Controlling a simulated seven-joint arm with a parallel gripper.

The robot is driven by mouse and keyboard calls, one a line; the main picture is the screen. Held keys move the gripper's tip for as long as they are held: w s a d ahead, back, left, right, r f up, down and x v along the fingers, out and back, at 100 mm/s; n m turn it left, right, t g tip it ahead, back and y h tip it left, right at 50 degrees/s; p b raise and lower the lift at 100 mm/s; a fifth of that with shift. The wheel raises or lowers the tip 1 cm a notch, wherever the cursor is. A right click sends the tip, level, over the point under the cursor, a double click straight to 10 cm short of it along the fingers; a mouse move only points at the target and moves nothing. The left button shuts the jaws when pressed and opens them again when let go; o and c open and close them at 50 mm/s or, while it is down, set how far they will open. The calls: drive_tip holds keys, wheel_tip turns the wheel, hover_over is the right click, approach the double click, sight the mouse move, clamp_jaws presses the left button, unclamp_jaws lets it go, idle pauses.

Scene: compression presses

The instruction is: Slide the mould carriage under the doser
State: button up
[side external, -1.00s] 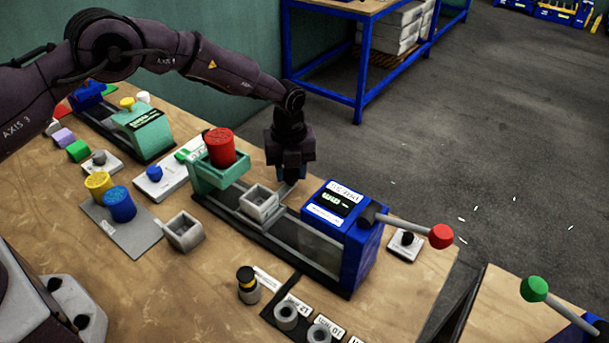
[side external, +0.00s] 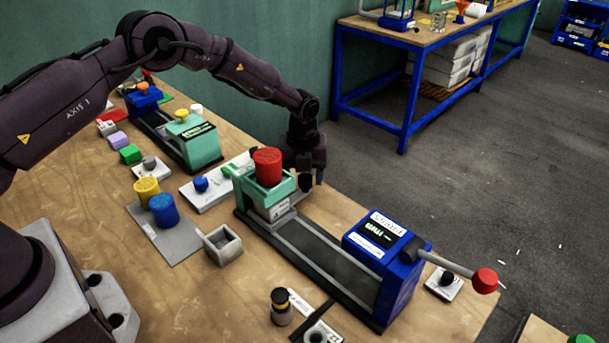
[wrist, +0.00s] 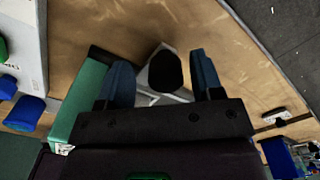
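The mould carriage (side external: 275,209) is a grey open box on a long dark rail (side external: 325,262). In the side view it sits at the rail's left end, beneath the green doser (side external: 243,186) with its red cylinder (side external: 267,166); the doser hides much of it. My gripper (side external: 308,180) is behind the doser and carriage, pointing down. In the wrist view its blue fingers (wrist: 162,82) stand either side of the carriage's black knob (wrist: 165,72), with small gaps visible on both sides. The fingers look open around the knob. The green doser (wrist: 82,95) is close beside the left finger.
A blue press (side external: 385,262) with a red-tipped lever (side external: 484,281) stands at the rail's right end. The rail between is clear.

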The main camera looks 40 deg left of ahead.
wheel_tip(320, 180, up, 13)
idle(0.6)
drive_tip(key=s+r+n+t, duration=0.3)
drive_tip(key=s+r+n, duration=1)
drive_tip(key=r, duration=0.5)
drive_tip(key=s+a+n+t, duration=0.2)
drive_tip(key=s+n, duration=1.2)
drive_tip(key=s, duration=0.6)
drive_tip(key=shift+a+r+t, duration=0.15)
drive_tip(key=shift+t, duration=0.15)
